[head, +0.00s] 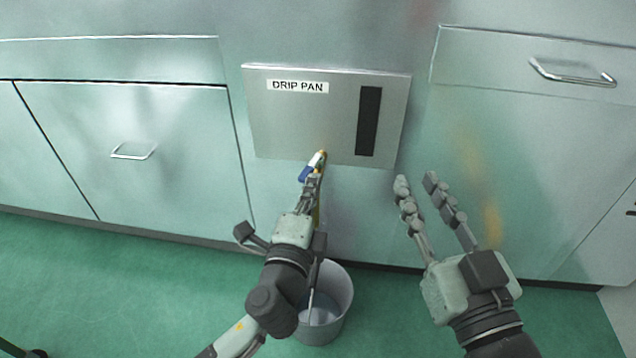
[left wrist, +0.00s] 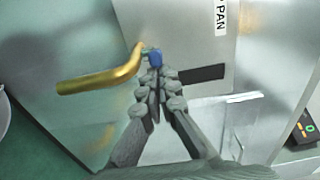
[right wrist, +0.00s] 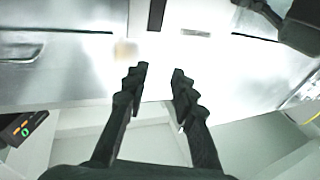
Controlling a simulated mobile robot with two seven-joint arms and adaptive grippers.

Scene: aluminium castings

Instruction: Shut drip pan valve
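The drip pan (head: 335,115) is a flat metal front with a "DRIP PAN" label and a dark slot, set in the steel cabinet. Its valve has a blue handle (head: 306,173) near the bottom edge, and the handle also shows in the left wrist view (left wrist: 155,58). A brass pipe (left wrist: 105,80) bends away from the valve. My left gripper (head: 311,182) is at the valve, its fingers closed together on the blue handle; the fingertips partly hide it. My right gripper (head: 416,182) is open and empty, to the right of the valve before the cabinet front.
A grey bucket (head: 338,310) stands on the green floor below the valve, partly hidden by my left arm. Drawers and doors with bar handles (head: 572,74) flank the drip pan.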

